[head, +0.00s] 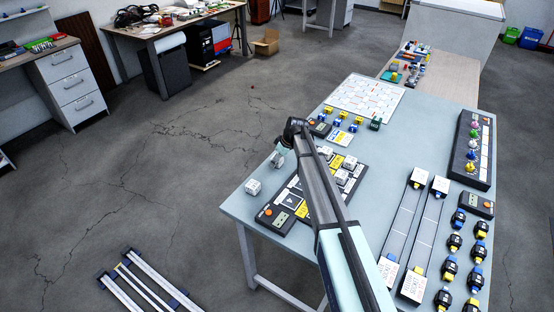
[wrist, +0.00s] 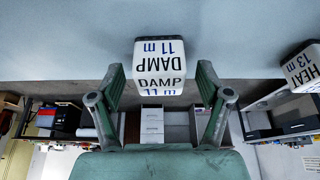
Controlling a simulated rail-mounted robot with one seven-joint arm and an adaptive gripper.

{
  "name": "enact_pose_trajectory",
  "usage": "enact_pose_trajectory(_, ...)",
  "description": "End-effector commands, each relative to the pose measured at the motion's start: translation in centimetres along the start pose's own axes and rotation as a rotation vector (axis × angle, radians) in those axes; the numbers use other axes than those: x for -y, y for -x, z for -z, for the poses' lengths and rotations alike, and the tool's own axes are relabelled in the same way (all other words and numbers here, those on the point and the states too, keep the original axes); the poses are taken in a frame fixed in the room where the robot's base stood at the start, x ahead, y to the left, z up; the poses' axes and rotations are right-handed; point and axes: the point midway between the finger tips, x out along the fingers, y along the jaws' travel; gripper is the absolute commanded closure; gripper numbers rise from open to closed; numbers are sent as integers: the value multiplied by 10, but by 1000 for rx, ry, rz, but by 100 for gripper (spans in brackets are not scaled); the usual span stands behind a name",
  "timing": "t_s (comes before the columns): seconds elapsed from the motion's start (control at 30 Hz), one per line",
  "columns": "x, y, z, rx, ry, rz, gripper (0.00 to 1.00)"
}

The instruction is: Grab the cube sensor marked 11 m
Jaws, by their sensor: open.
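The white cube sensor marked DAMP 11 m (wrist: 160,55) shows at upper centre in the wrist view. My gripper (wrist: 160,75) is open, with one finger on each side of the cube in that picture and a visible gap on both sides. I cannot tell how deep the cube sits between the fingers. In the head view my gripper (head: 281,147) is at the left edge of the pale blue table (head: 240,206), close to a white cube (head: 277,160), which seems to be this one; its marking is unreadable there.
A second cube, marked HEAT 13 m (wrist: 302,68), is at the right in the wrist view. A white cube (head: 253,187) stands nearer the table corner in the head view. A dark panel with cubes and tiles (head: 285,214) lies beside my arm.

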Motion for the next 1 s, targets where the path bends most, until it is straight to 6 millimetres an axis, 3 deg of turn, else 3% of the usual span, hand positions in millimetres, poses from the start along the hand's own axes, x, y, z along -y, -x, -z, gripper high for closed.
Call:
enact_pose_trajectory(0.3,0,-8,0,0,0,-1,23)
enact_pose_trajectory(0.5,0,-8,0,0,0,0,88)
enact_pose_trajectory(1.0,0,-2,2,-1,0,-2,88)
